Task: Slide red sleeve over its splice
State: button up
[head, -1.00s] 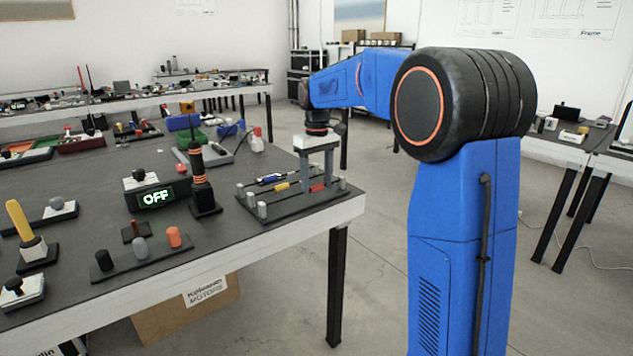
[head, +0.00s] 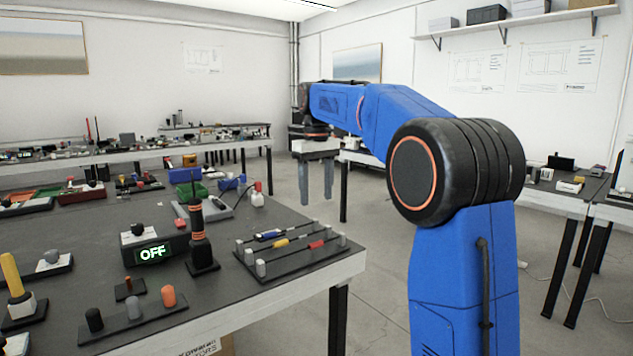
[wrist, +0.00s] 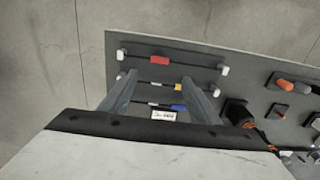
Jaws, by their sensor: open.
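The red sleeve (head: 316,244) sits on the front wire of a dark fixture board (head: 300,266) at the table's right corner. It also shows in the wrist view (wrist: 159,60), left of the middle of its wire, between two white end posts. I cannot make out the red wire's splice. A yellow sleeve (head: 280,243) and a blue sleeve (head: 268,235) sit on the other two wires, with pale bands beside them in the wrist view. My gripper (head: 316,198) is open and empty, fingers pointing down, raised clear of the board. In the wrist view its fingers (wrist: 158,80) are apart.
Left of the board stands a black post with orange rings (head: 198,235). Beyond it is a box reading OFF (head: 152,252), with a rack of pegs (head: 130,312) in front. The space above the board is free apart from my gripper. The table edge lies just right.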

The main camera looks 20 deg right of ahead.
notch_tip(320, 180, up, 3)
jog(key=shift+r, duration=0.1)
dwell(0.6)
jog(key=s+a+f+m+t, duration=0.1)
jog(key=s+f, duration=0.3)
jog(key=s, duration=0.7)
jog(key=s+a+f+m+t, duration=0.1)
jog(key=s+f, duration=0.3)
jog(key=s, duration=0.7)
jog(key=s+f+m+t, duration=0.1)
jog(key=s+f+t, duration=0.1)
jog(key=s+f, duration=1.6)
jog(key=shift+a+t, duration=0.35)
jog(key=shift+t, duration=0.05)
jog(key=shift+o, duration=0.4)
dwell(0.9)
